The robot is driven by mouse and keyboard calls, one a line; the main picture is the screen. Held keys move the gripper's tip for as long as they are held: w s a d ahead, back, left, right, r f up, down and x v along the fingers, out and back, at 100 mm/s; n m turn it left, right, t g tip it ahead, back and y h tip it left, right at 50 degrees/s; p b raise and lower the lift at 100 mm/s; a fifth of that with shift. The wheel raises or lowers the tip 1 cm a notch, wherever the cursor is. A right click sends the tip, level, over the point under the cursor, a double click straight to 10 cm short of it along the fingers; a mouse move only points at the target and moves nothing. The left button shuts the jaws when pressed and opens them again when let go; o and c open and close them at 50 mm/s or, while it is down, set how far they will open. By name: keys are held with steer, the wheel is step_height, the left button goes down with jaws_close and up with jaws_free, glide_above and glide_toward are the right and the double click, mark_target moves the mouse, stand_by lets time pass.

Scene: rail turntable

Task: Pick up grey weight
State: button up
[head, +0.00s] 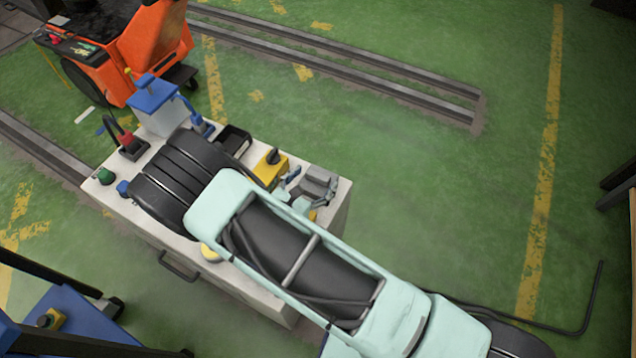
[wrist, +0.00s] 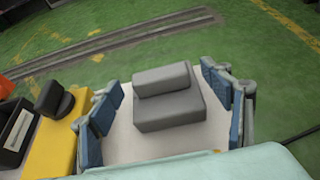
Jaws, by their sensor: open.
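The grey weight (wrist: 170,112) is a stepped, two-level block on the white top of a cabinet. It also shows in the head view (head: 318,180), near the cabinet's right end. My gripper (wrist: 163,100) is open, with blue-padded fingers on the left and right of the weight in the wrist view. Gaps show between the weight and the fingers on both sides. In the head view, my gripper (head: 309,185) is over the right end of the cabinet, close around the weight. How far the fingertips are above the top is hard to tell.
A yellow block with a black knob (head: 271,165) stands just left of the weight. The cabinet's edge (head: 343,200) is close on the right.

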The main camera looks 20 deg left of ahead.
steer(key=shift+c, duration=0.2)
jaws_close()
steer(key=shift+w+r, duration=0.1)
stand_by(0.5)
